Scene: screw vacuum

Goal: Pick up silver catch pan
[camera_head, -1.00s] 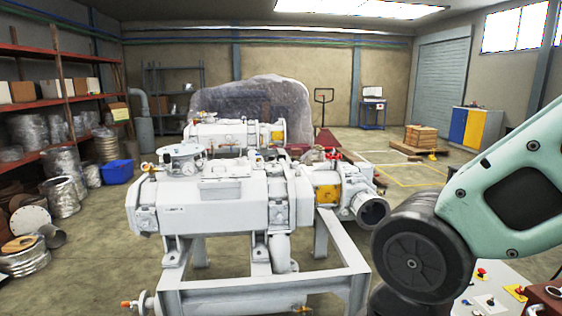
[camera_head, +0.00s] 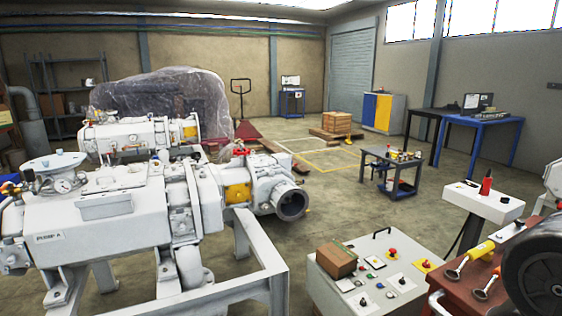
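I cannot make out a silver catch pan in the head view. My gripper is not in view; only a dark round joint of my arm shows at the right edge, covering part of a brown-topped bench. The white pump marked PUMP A (camera_head: 120,215) stands on a grey frame (camera_head: 262,282) at the left. Its open round pipe end (camera_head: 291,201) faces right.
A grey control box (camera_head: 375,275) with a brown box (camera_head: 337,260) on it stands in front. A brown-topped bench (camera_head: 463,290) with yellow-handled tools is at right. A grey cart (camera_head: 392,160) stands behind. Open floor (camera_head: 335,220) lies between.

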